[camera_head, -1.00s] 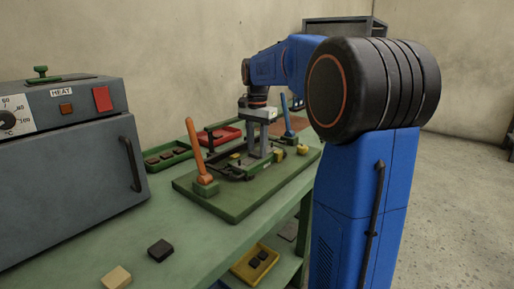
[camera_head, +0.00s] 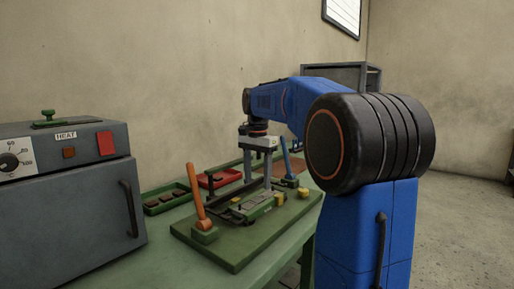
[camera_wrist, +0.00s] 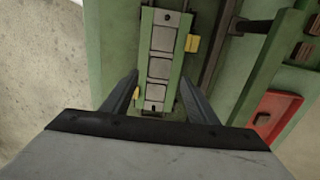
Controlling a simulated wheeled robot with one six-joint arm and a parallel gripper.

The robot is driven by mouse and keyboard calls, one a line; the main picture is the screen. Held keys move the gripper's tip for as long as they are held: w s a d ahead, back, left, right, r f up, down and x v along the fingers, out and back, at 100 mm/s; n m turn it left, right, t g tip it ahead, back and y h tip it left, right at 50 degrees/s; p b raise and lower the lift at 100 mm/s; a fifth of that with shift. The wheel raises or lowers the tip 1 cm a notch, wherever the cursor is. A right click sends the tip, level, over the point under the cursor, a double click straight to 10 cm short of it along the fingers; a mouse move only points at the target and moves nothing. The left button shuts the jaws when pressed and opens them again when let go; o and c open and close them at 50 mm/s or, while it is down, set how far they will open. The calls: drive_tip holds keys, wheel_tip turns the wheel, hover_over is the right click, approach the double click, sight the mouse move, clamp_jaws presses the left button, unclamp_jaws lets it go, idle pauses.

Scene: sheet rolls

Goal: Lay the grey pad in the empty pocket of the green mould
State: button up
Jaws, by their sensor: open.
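The green mould (camera_head: 256,212) stands on a green board on the bench, and it also shows in the wrist view (camera_wrist: 175,72). Its long grey insert shows three light-grey squares in a row; the lowest one (camera_wrist: 155,92) lies between my finger tips. I cannot tell for sure which square is the grey pad or whether any pocket is empty. My gripper (camera_head: 257,183) is above the mould, pointing down, with its fingers apart on either side of it in the wrist view (camera_wrist: 160,78). Nothing is held between the fingers.
An orange lever (camera_head: 200,208) and a blue lever (camera_head: 286,160) rise beside the mould. Yellow blocks (camera_head: 303,193) sit at its right. A green tray (camera_head: 168,205) with dark pieces and a red tray (camera_head: 220,178) lie behind. A grey heater (camera_head: 70,215) stands at left.

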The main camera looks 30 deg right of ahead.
wheel_tip(320, 180, up, 12)
drive_tip(key=shift+r, duration=0.2)
drive_tip(key=shift+a, duration=0.1)
idle(0.9)
